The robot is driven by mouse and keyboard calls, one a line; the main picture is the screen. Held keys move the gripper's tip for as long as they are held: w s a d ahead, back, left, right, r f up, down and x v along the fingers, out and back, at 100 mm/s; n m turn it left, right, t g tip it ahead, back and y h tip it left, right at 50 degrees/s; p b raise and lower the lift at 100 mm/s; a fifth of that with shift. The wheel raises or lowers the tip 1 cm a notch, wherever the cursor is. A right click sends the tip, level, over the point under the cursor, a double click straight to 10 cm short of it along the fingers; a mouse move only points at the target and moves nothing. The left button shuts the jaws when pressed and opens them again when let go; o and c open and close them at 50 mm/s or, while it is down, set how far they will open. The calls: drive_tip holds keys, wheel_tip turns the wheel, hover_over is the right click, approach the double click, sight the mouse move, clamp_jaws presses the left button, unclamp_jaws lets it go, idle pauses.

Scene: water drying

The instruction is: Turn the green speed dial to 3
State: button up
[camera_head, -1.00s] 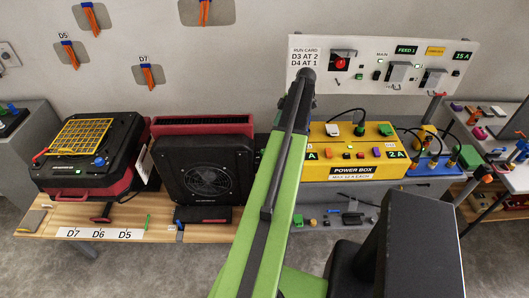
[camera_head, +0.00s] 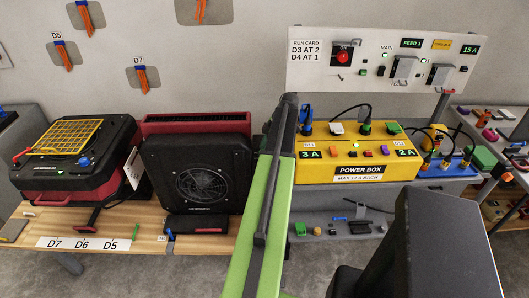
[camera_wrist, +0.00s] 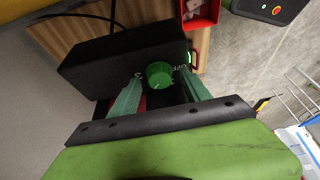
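The green speed dial (camera_wrist: 160,75) shows in the wrist view on the face of a dark box-shaped unit (camera_wrist: 115,58). Small white markings sit around the dial, but I cannot read its setting. My gripper (camera_wrist: 160,92) is open. Its two green fingers stand on the left and right of the dial, and I cannot tell whether they touch it. In the head view my arm hides the gripper and the dial.
Two black-and-red machines (camera_head: 78,150) (camera_head: 198,178) stand on the wooden bench (camera_head: 130,215) at left. The yellow power box (camera_head: 340,168) is right of my arm.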

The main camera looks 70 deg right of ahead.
clamp_jaws()
drive_tip(key=shift+m, duration=0.4)
drive_tip(key=m, duration=0.1)
drive_tip(key=m+h, duration=0.1)
drive_tip(key=m, duration=0.1)
drive_tip(key=shift+a+m+h, duration=0.25)
drive_tip(key=shift+m+h, duration=1.05)
drive_tip(key=shift+m, duration=1.3)
drive_tip(key=shift+o, duration=0.3)
unclamp_jaws()
